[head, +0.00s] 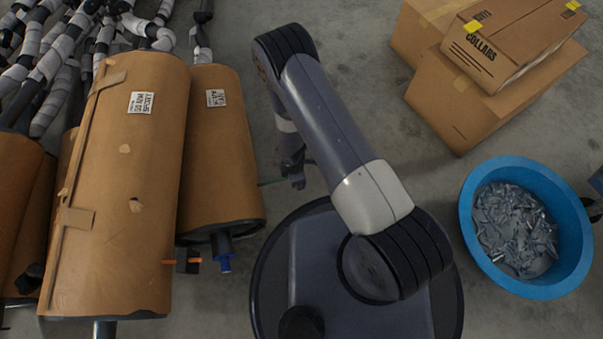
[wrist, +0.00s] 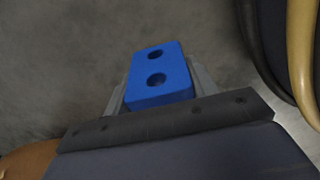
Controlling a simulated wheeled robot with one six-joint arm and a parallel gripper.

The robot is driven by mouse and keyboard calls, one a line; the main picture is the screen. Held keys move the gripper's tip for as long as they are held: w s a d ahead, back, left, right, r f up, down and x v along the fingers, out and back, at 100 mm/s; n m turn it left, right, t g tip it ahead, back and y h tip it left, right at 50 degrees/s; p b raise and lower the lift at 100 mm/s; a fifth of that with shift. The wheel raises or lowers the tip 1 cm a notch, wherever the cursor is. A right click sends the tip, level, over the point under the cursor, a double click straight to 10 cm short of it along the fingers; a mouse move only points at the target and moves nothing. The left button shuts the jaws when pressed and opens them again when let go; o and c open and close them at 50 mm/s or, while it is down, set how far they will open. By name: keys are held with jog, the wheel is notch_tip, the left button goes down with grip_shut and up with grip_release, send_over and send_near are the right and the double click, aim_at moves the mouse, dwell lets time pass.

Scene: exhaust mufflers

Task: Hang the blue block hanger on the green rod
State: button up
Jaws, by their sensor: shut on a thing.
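The blue block hanger (wrist: 146,97) is a blue block with two round holes. In the wrist view it sits between the two grey fingers of my gripper (wrist: 160,84), which is shut on it. In the head view my gripper (head: 297,180) hangs just right of the shorter wrapped muffler, and the block cannot be made out there. The green rod (head: 271,183) shows as a thin short line between that muffler's right side and my gripper. Whether the rod touches the gripper or block cannot be told. The rod is not seen in the wrist view.
Brown-wrapped mufflers (head: 150,240) (head: 215,150) stand at the left. Cardboard boxes (head: 480,100) are at top right, a blue tub (head: 470,240) of metal parts at right. Grey floor lies between.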

aim_at(276, 181)
jog(key=shift+s+a+f+p, duration=0.1)
jog(key=shift+s+a+p, duration=0.15)
jog(key=shift+a, duration=0.7)
jog(key=shift+s+a+p, duration=0.2)
jog(key=shift+a, duration=0.7)
jog(key=shift+s+a+f+p, duration=0.1)
jog(key=shift+s+a+p, duration=0.15)
jog(key=shift+a, duration=0.7)
jog(key=shift+c, duration=0.4)
jog(key=shift+a, duration=0.25)
jog(key=shift+s+a+b, duration=0.1)
jog(key=shift+a+b, duration=0.25)
jog(key=shift+b, duration=0.1)
jog(key=shift+r, duration=0.1)
jog(key=o, duration=1.2)
jog(key=shift+c, duration=0.2)
jog(key=r+p, duration=0.1)
jog(key=r, duration=0.2)
jog(key=r+p, duration=0.1)
jog(key=r, duration=0.3)
jog(key=r+p, duration=0.2)
jog(key=r, duration=0.1)
jog(key=shift+s+a+r, duration=0.1)
jog(key=shift+a+r, duration=0.25)
jog(key=shift+r, duration=0.05)
